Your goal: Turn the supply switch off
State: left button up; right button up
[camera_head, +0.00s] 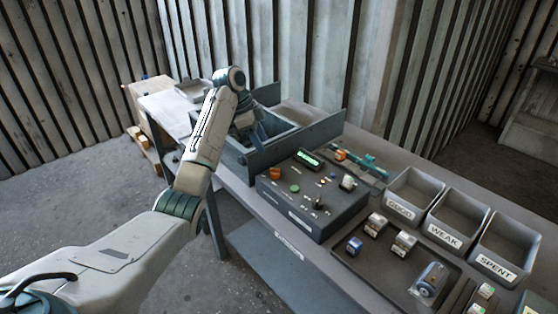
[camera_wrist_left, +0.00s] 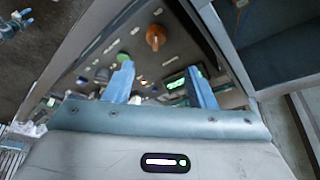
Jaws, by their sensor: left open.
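A dark control box (camera_head: 312,222) stands on the bench. Its sloped top carries an orange knob (camera_head: 275,174), a green button (camera_head: 294,188), a lit green display (camera_head: 308,158) and a small dark lever (camera_head: 318,203). The labels are too small to read, so I cannot tell which control is the supply switch. My left gripper (camera_head: 256,135) is open and empty, above the grey bin behind the box. In the left wrist view the orange knob (camera_wrist_left: 155,37) and green button (camera_wrist_left: 123,57) lie beyond the spread blue fingers (camera_wrist_left: 159,66), apart from them.
A grey open bin (camera_head: 315,134) with raised walls stands behind the control box. Trays marked GOOD (camera_head: 398,207), WEAK (camera_head: 442,236) and SPENT (camera_head: 494,267) stand at right. A dark parts tray (camera_head: 385,279) holds several small blocks and a cylinder. The floor at left is open.

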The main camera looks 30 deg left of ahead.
aim_at(274, 169)
pick_arm(q)
jog(key=f+b, duration=0.1)
jog(key=d+f+b, duration=0.1)
jog(key=f+b, duration=0.2)
jog(key=shift+s+d+f, duration=0.1)
jog(key=shift+s+d, duration=0.2)
jog(key=shift+d, duration=0.05)
jog(key=x, duration=0.1)
jog(key=p+x, duration=0.1)
jog(key=x, duration=0.2)
jog(key=shift+w+d+f, duration=0.2)
jog(key=shift+w+f, duration=0.05)
jog(key=shift+w, duration=0.15)
jog(key=shift+d+f, duration=0.1)
jog(key=shift+f, duration=0.4)
jog(key=c, duration=1)
jog(key=shift+o, duration=0.2)
jog(key=shift+p, duration=0.35)
pick_arm(e)
jog(key=s+f, duration=0.2)
jog(key=s, duration=0.1)
jog(key=shift+s+f, duration=0.1)
jog(key=shift+f, duration=0.3)
